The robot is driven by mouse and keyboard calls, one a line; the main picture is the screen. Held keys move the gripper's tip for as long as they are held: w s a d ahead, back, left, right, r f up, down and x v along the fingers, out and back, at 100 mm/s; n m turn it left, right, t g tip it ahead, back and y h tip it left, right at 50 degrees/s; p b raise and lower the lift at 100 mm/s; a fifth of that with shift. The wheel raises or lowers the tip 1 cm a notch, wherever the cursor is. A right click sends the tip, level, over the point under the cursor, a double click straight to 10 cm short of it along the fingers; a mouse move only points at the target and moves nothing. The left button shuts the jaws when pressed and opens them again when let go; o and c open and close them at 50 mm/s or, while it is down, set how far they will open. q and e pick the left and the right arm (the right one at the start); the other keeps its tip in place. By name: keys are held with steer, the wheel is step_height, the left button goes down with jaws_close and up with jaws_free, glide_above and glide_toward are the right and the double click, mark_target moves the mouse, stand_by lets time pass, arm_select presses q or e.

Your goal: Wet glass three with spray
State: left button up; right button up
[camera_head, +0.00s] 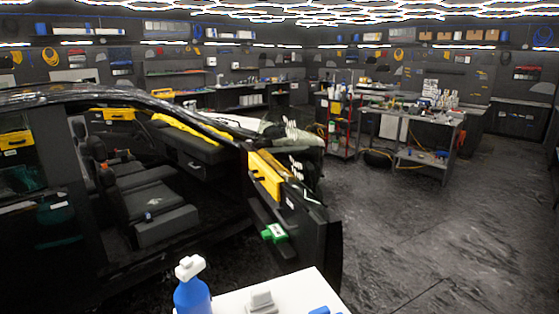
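I cannot tell which pane is glass three, and no wetness shows on any glass. Neither of my grippers is in view.
A grey block (262,302) and a blue item (320,310) lie on the tabletop. A yellow item (265,174) and a green item (274,232) are at the open door. A red cart (343,125) and a workbench (425,155) stand behind. The floor (440,235) at right is clear.

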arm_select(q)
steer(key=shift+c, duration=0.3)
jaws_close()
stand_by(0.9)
